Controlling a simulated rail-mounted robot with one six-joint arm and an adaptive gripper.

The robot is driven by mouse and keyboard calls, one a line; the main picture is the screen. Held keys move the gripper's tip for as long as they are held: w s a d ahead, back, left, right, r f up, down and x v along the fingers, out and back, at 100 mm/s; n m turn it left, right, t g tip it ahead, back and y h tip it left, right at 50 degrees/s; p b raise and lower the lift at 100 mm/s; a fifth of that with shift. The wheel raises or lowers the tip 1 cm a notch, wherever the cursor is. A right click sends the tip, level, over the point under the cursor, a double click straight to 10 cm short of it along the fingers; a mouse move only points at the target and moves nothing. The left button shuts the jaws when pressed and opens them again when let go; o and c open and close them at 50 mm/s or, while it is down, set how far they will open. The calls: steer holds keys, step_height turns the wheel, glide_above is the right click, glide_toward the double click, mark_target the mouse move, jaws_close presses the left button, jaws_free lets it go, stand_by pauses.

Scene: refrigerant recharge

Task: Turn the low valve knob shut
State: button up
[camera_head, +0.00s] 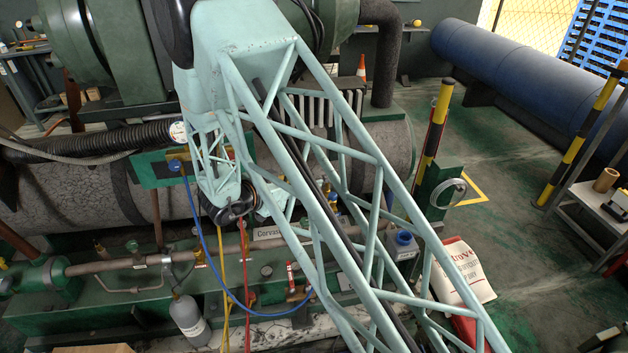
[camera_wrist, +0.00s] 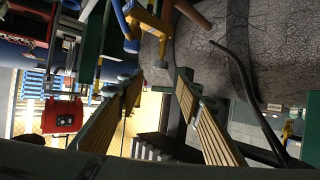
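The gauge manifold on its green panel (camera_head: 150,169) is left of my arm in the head view, with blue, yellow and red hoses hanging below. A small blue knob (camera_head: 175,165) shows at its brass left end; I take it for the low valve knob. In the wrist view, brass-yellow manifold parts (camera_wrist: 152,22) and a blue knob-like part (camera_wrist: 131,46) are at the top, beyond the fingertips. My gripper (camera_wrist: 158,85) is open, its two ribbed tan pads wide apart with nothing between them. In the head view my arm hides most of the gripper.
A large grey insulated vessel (camera_head: 85,190) runs behind the manifold. Below are a pipe (camera_head: 120,262) and a grey bottle (camera_head: 188,318). The green floor further right is mostly clear.

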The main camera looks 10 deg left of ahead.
steer(key=shift+v, duration=0.9)
steer(key=shift+w, duration=0.1)
steer(key=w+r+y, duration=0.4)
steer(key=r, duration=0.5)
steer(key=s+d+r+n+g+y, duration=0.1)
steer(key=s+d+r+y, duration=0.15)
steer(key=r, duration=0.35)
steer(key=s+d+r+n+g+y, duration=0.1)
steer(key=s+d+r+y, duration=0.15)
steer(key=r, duration=0.35)
steer(key=s+d+r+n+g+y, duration=0.1)
steer(key=s+d+r, duration=0.35)
steer(key=s, duration=0.25)
steer(key=s+d+r+n+g+y, duration=0.1)
steer(key=s+d+r+n, duration=0.15)
steer(key=s+r, duration=0.4)
steer(key=s+d+g+h, duration=0.1)
steer(key=s+d, duration=0.6)
steer(key=s, duration=0.5)
steer(key=s+d+r+n+g+h, duration=0.1)
steer(key=s+d, duration=0.6)
steer(key=s, duration=0.6)
steer(key=s+d+r+g+h, duration=0.1)
steer(key=s+d, duration=0.6)
steer(key=s, duration=0.5)
steer(key=shift+s, duration=0.25)
